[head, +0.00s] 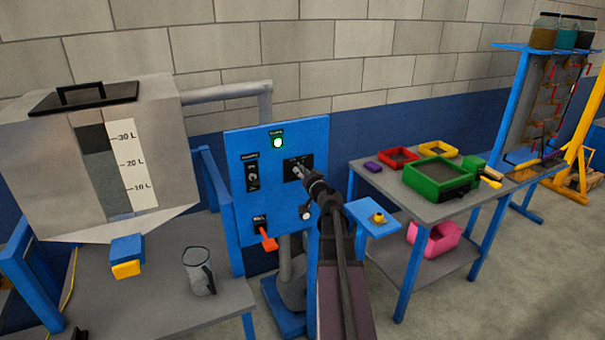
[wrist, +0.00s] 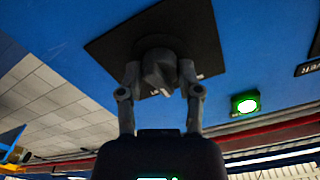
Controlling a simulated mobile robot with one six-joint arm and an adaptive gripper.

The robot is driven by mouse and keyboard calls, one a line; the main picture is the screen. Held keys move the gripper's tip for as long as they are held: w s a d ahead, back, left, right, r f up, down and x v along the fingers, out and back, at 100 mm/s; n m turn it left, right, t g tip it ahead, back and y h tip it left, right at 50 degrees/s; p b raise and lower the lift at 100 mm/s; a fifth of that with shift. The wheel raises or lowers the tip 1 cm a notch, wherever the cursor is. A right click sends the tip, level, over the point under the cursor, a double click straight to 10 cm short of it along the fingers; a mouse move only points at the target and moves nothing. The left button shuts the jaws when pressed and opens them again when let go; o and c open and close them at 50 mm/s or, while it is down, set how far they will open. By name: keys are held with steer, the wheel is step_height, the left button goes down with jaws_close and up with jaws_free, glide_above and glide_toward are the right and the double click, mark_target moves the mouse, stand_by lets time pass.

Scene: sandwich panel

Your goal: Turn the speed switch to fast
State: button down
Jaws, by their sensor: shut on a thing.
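The blue control panel (head: 237,152) faces me, and it fills the upper part of the wrist view (wrist: 60,40). On its right side is a black plate (head: 307,160) that bears a dark rotary knob, the speed switch (wrist: 158,68). My gripper (head: 301,174) is at this plate and covers the knob in the head view. In the wrist view my gripper's two fingers (wrist: 160,78) are closed on the knob from both sides. A pale mark shows at the knob's lower right. I cannot read the plate's lettering or tell which setting the knob points to.
A green lamp (head: 278,142) is lit at the panel's top. Another switch (head: 252,177), an orange lever (head: 268,240) and a pale round button (head: 306,212) are close by. A jug (head: 198,271) stands on the left table. A small blue stand (head: 372,229) is right of my arm.

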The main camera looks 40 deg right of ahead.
steer(key=m, duration=0.3)
steer(key=shift+m, duration=2.2)
steer(key=shift+c, duration=1.3)
jaws_free()
steer(key=shift+w, duration=0.1)
steer(key=v, duration=1.2)
